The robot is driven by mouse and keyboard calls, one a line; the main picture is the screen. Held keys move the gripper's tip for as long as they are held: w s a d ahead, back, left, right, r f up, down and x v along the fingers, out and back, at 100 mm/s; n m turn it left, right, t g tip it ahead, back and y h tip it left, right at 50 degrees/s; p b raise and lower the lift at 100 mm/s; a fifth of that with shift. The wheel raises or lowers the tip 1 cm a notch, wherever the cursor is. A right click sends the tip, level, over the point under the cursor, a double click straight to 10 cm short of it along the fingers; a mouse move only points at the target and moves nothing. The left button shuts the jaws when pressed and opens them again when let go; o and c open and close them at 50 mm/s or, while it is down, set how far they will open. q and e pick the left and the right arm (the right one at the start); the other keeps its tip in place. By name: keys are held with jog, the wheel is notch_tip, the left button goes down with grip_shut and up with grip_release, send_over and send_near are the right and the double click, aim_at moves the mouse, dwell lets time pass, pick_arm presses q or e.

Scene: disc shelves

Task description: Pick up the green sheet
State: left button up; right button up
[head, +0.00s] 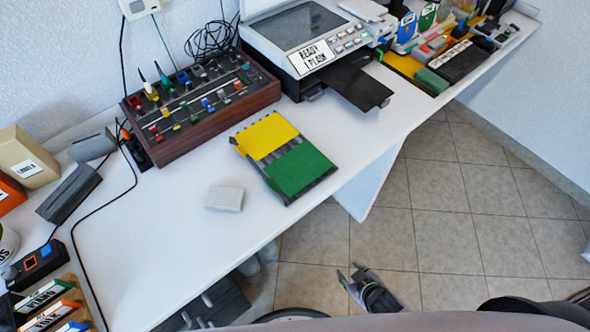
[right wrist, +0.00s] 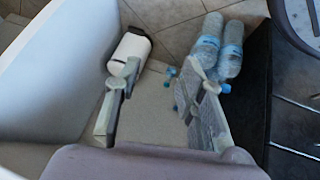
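The green sheet (head: 300,169) lies flat on the front half of a dark slotted holder (head: 318,183) on the white desk, beside a yellow sheet (head: 265,136) on the same holder. My right gripper (head: 349,273) is below and in front of the desk edge, over the floor, well apart from the green sheet. In the right wrist view its two fingers (right wrist: 163,75) are spread apart with nothing between them. The green sheet does not show in that view. My left gripper is not in view.
A white block (head: 225,198) lies left of the holder. A wooden-sided control box (head: 205,120) and a printer (head: 310,45) stand behind. A black cable crosses the left of the desk (head: 150,250). Water bottles (right wrist: 220,48) and a white cylinder (right wrist: 131,52) are on the floor.

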jog(key=w+a+r+n+t+y+b, duration=0.15)
jog(key=a+r, duration=0.25)
jog(key=r, duration=0.7)
jog(key=a+r+t+y+b, duration=0.15)
jog(key=a+r, duration=0.25)
jog(key=r, duration=0.6)
jog(key=a+r+n+t+y, duration=0.15)
jog(key=a+r, duration=0.25)
jog(key=r, duration=0.7)
jog(key=shift+m+t+y, duration=0.25)
jog(key=shift+m, duration=0.05)
jog(key=x, duration=1.2)
jog(key=shift+w+f, duration=0.15)
jog(key=x, duration=0.5)
jog(key=shift+a+r, duration=0.2)
jog(key=shift+r, duration=0.05)
jog(key=shift+c, duration=0.5)
grip_shut()
